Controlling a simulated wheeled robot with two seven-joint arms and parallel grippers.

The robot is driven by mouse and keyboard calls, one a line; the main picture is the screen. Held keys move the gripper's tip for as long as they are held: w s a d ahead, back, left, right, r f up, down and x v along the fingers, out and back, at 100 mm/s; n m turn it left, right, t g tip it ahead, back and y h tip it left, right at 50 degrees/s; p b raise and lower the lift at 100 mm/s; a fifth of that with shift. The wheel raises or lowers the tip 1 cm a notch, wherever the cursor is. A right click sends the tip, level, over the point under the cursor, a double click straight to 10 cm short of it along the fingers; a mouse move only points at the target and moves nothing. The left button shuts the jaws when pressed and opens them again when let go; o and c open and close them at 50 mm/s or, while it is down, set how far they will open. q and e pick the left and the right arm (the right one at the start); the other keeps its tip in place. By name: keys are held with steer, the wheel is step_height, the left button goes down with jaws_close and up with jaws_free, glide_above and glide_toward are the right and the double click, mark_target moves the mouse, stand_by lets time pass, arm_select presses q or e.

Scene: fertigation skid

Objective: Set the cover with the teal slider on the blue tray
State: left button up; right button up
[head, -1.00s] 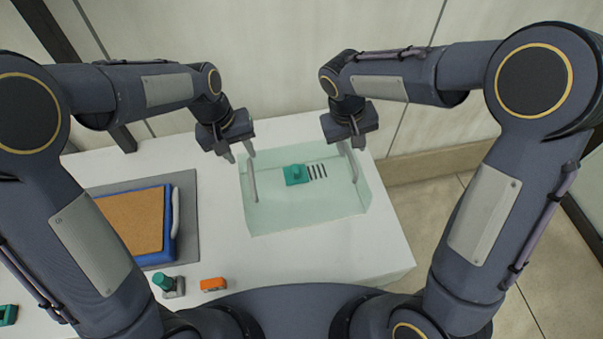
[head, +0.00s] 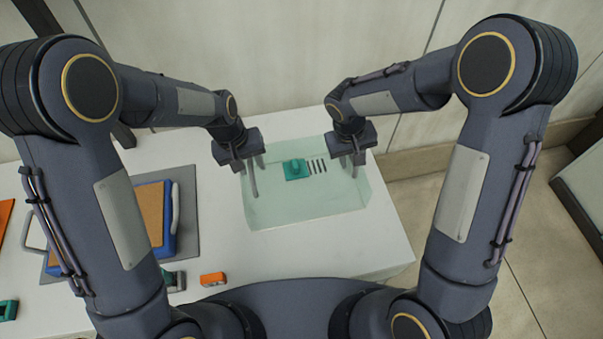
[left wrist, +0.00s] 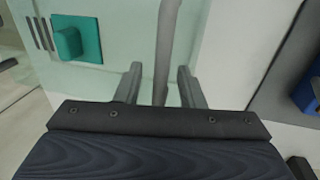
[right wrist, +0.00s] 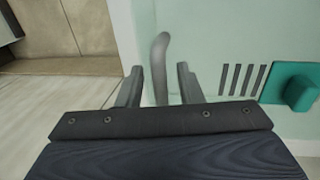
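The cover (head: 310,205) is a clear, pale green box shape with a teal slider (head: 294,169) and dark slots on top. It rests on the white table and has a grey upright handle at each side. My left gripper (head: 251,164) is open at the left handle; in the left wrist view this handle (left wrist: 165,45) stands between the parted fingers. My right gripper (head: 348,161) is open at the right handle; in the right wrist view this handle (right wrist: 159,60) also shows between the parted fingers. The blue tray (head: 169,222) lies to the left, partly hidden by my left arm.
The tray has a brown inside and a pale handle, and lies on a grey mat (head: 187,190). An orange block (head: 212,279) and a teal-and-grey part (head: 174,281) lie at the front. The table between mat and cover is clear.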

arm_select(q)
jaws_close()
arm_select(e)
jaws_close()
